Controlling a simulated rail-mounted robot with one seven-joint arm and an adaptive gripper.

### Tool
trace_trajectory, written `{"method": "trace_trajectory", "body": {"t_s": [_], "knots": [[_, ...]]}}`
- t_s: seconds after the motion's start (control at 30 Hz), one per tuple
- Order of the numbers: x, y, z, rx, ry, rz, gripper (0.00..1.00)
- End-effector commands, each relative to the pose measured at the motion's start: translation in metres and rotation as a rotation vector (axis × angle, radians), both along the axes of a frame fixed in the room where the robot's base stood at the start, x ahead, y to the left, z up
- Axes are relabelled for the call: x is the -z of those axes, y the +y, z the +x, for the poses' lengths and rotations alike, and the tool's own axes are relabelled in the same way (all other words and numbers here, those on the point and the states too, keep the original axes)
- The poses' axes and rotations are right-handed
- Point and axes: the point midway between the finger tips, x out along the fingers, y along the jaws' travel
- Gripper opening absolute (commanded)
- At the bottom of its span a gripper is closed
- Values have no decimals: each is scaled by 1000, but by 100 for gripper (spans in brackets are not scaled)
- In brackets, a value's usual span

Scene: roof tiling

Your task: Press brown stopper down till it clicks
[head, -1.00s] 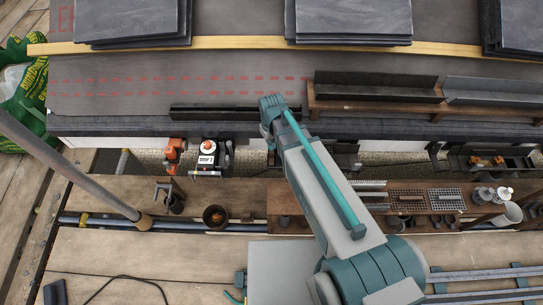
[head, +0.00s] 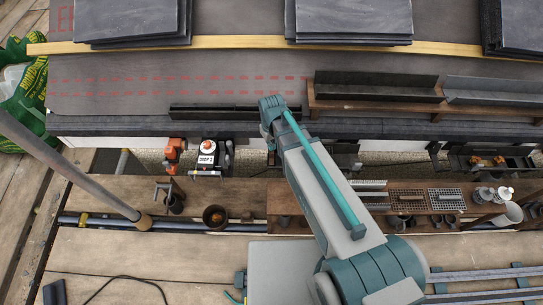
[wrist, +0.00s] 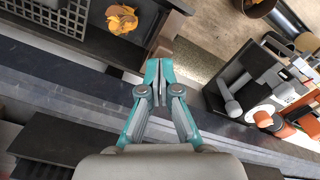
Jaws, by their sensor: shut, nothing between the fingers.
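My gripper (wrist: 160,82) is shut and empty, its teal fingers together in the wrist view. In the head view its wrist end (head: 272,104) is over the dark eave edge. In the wrist view a dark trough (wrist: 95,42) lies left of the fingers, with orange-brown leaf-like bits (wrist: 122,20) in it. A small brown piece (wrist: 179,7) shows at the trough's right end, beyond the fingertips; it may be the brown stopper, but I cannot be sure. I cannot tell whether the fingers touch anything. My arm hides this spot in the head view.
A black-and-white device (head: 208,158) with a red-topped knob stands left of my arm, beside an orange tool (head: 174,155). It shows at right in the wrist view (wrist: 250,85). A brown pot (head: 215,216) sits on the planks. Slate stacks (head: 350,20) lie on the roof.

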Motion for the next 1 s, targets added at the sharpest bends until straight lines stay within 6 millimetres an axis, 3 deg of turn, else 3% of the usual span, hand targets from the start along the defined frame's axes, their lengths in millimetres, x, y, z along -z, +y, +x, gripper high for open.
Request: {"method": "trace_trajectory", "body": {"t_s": [1.0], "knots": [[14, 0, 0, 0, 0, 0, 0]]}}
